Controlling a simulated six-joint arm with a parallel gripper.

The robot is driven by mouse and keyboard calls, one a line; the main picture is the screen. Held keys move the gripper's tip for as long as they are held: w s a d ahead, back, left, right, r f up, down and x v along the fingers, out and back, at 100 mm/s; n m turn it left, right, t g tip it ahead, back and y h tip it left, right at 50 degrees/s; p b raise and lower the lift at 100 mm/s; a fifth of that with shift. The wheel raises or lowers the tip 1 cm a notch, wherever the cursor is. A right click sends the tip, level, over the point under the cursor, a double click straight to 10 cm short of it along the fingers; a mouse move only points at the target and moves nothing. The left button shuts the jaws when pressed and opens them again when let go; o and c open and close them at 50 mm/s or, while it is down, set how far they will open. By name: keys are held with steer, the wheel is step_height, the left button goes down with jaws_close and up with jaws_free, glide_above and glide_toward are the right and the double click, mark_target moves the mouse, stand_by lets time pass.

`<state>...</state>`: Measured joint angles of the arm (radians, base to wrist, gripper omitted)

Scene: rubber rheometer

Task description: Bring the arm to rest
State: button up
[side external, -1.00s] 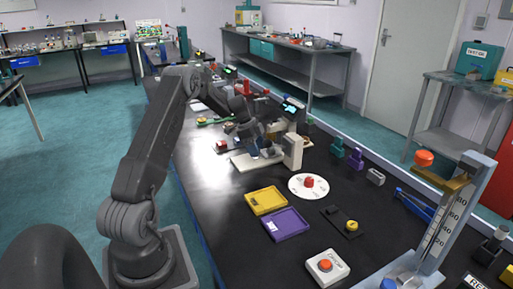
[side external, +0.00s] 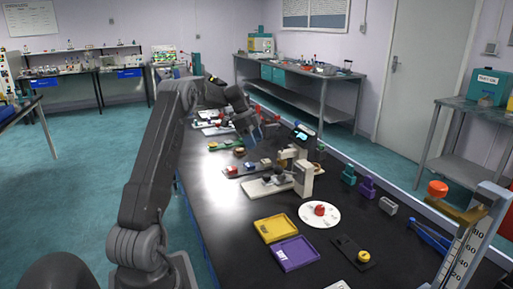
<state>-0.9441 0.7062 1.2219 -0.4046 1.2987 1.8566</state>
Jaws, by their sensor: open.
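My arm reaches from the lower left over the black bench (side external: 215,235). My gripper (side external: 258,142) points down above the bench, behind and left of the beige rheometer (side external: 303,178) in the picture. Its jaws are open, small and dark at this distance, and I see nothing held between them. The rheometer has a pale base plate (side external: 262,190) and a lit display (side external: 301,135). A gap shows between the gripper and the base plate.
A yellow tray (side external: 276,228) and a purple tray (side external: 295,254) lie in front of the rheometer. Teal (side external: 349,175) and purple (side external: 367,187) blocks stand along the right edge. The left front bench is clear.

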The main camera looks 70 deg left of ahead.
stand_by(0.4)
steer(key=s+d+r+n+y, duration=0.1)
steer(key=d+r, duration=0.3)
steer(key=d, duration=0.5)
steer(key=s+d+r+n+y, duration=0.1)
steer(key=d+r+n, duration=0.15)
steer(key=d, duration=0.55)
steer(key=s+d+r+n, duration=0.1)
steer(key=d+r, duration=0.3)
steer(key=d, duration=0.5)
steer(key=s+d+f+n+t, duration=0.1)
steer(key=s+d+n, duration=0.1)
steer(key=s+d, duration=0.6)
steer(key=s+d+f+n+t+y, duration=0.1)
steer(key=s+d+f+n, duration=0.1)
steer(key=s+d, duration=0.5)
steer(key=shift+s+d, duration=0.4)
steer(key=shift+s, duration=0.6)
